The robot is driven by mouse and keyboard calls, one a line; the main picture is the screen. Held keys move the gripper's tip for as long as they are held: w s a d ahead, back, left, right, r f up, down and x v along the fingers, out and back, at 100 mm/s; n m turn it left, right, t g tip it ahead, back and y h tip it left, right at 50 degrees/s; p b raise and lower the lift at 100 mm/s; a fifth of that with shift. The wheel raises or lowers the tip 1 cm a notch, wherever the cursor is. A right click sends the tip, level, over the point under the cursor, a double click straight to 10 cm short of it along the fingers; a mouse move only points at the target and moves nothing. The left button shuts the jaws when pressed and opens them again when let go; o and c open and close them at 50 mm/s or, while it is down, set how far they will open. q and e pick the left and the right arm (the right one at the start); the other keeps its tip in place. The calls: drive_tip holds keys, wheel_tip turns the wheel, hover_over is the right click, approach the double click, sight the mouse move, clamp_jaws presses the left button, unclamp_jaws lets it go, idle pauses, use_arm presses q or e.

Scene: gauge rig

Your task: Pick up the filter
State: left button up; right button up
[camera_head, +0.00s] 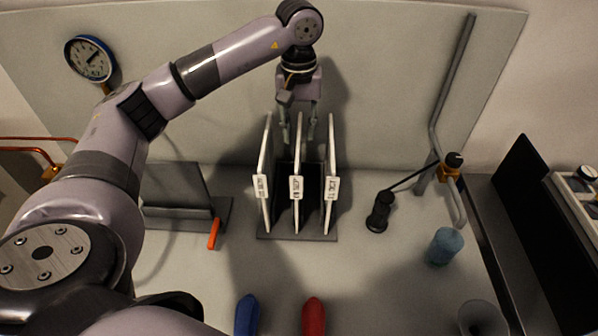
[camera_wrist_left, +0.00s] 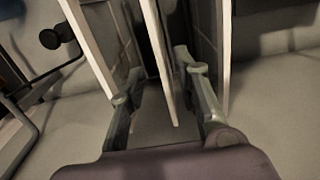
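Three upright white-edged filter panels stand side by side in a dark rack (camera_head: 282,236): a left panel (camera_head: 265,172), a middle panel (camera_head: 297,172) and a right panel (camera_head: 331,172). Each has a small white label, too small to read surely. My left gripper (camera_head: 298,130) is open above the rack, pointing down at the middle panel. In the left wrist view my left gripper (camera_wrist_left: 160,64) has its fingers spread, one on either side of the middle panel (camera_wrist_left: 156,45). I cannot tell whether a finger touches a panel. My right gripper is out of view.
A grey stand (camera_head: 178,190) with an orange handle (camera_head: 214,234) is left of the rack. A black knobbed tool (camera_head: 380,211), a pipe with valve (camera_head: 449,170) and a blue-grey cylinder (camera_head: 444,247) are right. Blue (camera_head: 247,314) and red (camera_head: 313,316) handles lie in front.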

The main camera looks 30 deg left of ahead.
use_arm(q)
wheel_tip(320, 180, down, 3)
drive_tip(key=shift+r+p, duration=0.15)
drive_tip(key=shift+p, duration=0.15)
wheel_tip(320, 180, down, 5)
drive_tip(key=p, duration=0.2)
drive_tip(key=shift+w+a+r+p, duration=0.1)
drive_tip(key=shift+w+a+p, duration=0.05)
drive_tip(key=shift+p, duration=0.15)
drive_tip(key=shift+f, duration=0.25)
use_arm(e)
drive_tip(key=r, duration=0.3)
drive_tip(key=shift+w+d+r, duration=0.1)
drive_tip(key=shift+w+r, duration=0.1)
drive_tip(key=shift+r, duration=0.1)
use_arm(q)
drive_tip(key=shift+c, duration=0.5)
clamp_jaws()
